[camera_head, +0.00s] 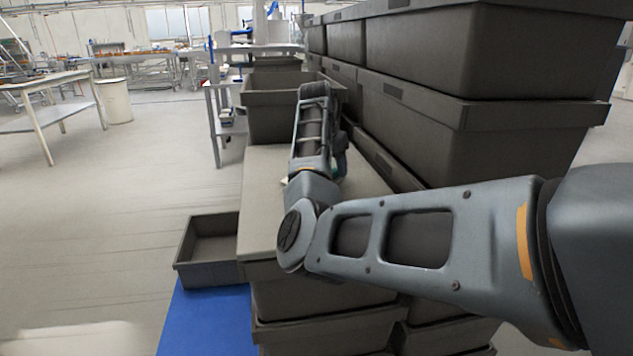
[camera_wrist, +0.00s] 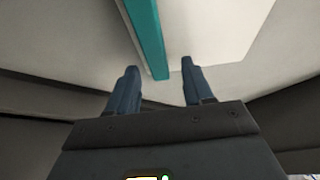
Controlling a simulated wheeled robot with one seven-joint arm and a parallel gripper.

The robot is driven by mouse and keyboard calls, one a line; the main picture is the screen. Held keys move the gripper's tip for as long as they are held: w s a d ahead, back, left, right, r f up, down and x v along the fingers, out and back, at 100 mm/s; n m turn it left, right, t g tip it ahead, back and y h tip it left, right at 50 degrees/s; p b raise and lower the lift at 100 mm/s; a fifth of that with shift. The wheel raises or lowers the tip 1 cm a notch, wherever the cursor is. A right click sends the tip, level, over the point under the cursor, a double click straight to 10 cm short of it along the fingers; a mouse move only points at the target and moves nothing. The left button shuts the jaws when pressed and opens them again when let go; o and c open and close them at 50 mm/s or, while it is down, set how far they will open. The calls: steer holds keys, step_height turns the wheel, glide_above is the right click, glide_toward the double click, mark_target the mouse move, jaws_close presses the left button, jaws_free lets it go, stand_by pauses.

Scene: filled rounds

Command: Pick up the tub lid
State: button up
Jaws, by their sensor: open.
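In the wrist view a pale flat piece that looks like the tub lid (camera_wrist: 222,30) lies on a light surface. A straight teal bar (camera_wrist: 147,30), apparently its handle, runs along it. My gripper (camera_wrist: 160,65) is open, one finger on each side of the near end of the bar. I cannot tell whether a finger touches it. In the head view my arm hides most of the lid and my gripper; only a small pale edge (camera_head: 284,181) shows beside my forearm.
The light top (camera_head: 262,195) rests on stacked dark crates. Tall dark crates (camera_head: 420,125) rise close on the right. An open dark bin (camera_head: 278,100) stands behind my arm, and another (camera_head: 208,262) sits lower left.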

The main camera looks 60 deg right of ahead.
steer(key=shift+d+f, duration=0.1)
steer(key=shift+f, duration=0.15)
steer(key=shift+c, duration=0.4)
jaws_close()
